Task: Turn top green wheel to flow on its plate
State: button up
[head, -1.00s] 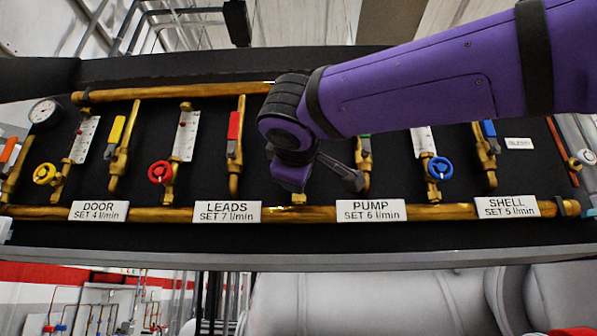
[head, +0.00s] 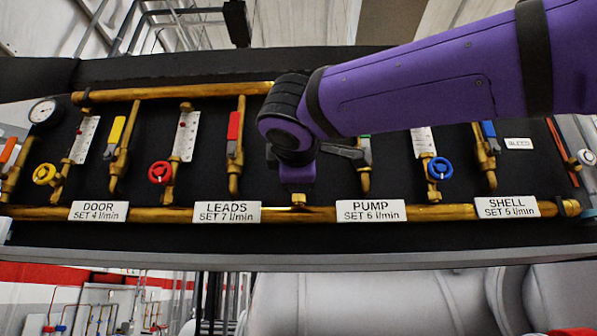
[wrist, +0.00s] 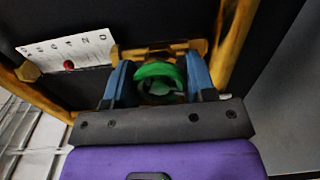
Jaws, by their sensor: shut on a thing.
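The green wheel (wrist: 157,70) is in the wrist view between the two blue fingers of my gripper (wrist: 161,80), which is shut on it. In the head view my wrist hides the wheel and the fingers, left of the green-handled valve. A white flow scale (wrist: 66,45) with a red ball (wrist: 68,65) lies to the left of the wheel in the wrist view. The ball seems to stand between the 4 and 6 marks; the exact reading is hard to tell. The pump plate (head: 371,211) reads "PUMP SET 6 l/min".
Other lines on the black panel carry a yellow wheel (head: 44,173), a red wheel (head: 160,172) and a blue wheel (head: 440,168). A brass pipe (head: 160,213) runs along the bottom. A brass riser (wrist: 235,40) stands close to the right of my fingers.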

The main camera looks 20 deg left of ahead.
jog(key=o, duration=0.9)
jog(key=v, duration=1)
jog(key=shift+s, duration=0.4)
